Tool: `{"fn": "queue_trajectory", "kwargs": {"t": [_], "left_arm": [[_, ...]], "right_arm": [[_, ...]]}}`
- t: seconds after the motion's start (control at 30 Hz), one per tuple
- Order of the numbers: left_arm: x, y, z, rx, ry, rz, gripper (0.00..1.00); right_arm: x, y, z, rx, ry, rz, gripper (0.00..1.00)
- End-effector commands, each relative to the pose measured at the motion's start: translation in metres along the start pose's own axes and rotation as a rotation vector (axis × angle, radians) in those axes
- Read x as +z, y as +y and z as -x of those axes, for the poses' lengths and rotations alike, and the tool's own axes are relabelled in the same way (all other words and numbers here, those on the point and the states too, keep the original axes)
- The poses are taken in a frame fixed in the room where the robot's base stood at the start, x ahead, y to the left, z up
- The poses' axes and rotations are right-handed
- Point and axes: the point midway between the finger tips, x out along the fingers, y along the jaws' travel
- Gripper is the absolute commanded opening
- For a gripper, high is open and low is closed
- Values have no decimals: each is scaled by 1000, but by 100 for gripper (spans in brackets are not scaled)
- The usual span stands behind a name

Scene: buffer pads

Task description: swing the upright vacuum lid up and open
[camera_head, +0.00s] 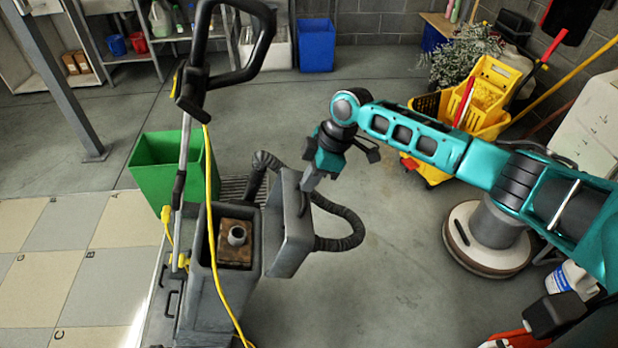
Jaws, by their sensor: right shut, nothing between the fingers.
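The upright vacuum (205,300) stands left of centre, with its dark looped handle rising toward the camera. Its grey lid (288,240) stands swung out to the right of the body. The open body shows a brown block with a round grey port (237,236) inside. A black ribbed hose (345,235) curves behind and around the lid. My right gripper (307,184) is at the top of the lid, fingers shut with nothing held; whether they touch the lid is hard to tell. My left gripper is out of view.
A green bin (155,165) stands behind the vacuum. A yellow cord (214,235) hangs down its body. A yellow mop bucket (487,95) and a round floor machine (490,240) stand at right. A blue bin (317,48) is at the back. Grey floor in the middle is clear.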

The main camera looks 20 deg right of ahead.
Motion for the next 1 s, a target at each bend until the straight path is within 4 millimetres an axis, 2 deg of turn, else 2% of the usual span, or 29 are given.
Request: {"fn": "queue_trajectory", "kwargs": {"t": [0.23,0.4,0.47,0.6,0.8,1.0], "left_arm": [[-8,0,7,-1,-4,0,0],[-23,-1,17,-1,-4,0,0],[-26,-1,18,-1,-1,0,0],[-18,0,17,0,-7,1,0],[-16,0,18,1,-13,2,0],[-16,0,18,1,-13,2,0]], "right_arm": [[-9,-1,7,4,3,0,0],[-28,-4,22,7,5,0,0],[-38,-4,32,10,6,-2,0],[-40,-3,65,11,3,-4,0],[-47,-4,103,8,1,-5,0],[-50,-4,120,6,1,-6,0]]}}
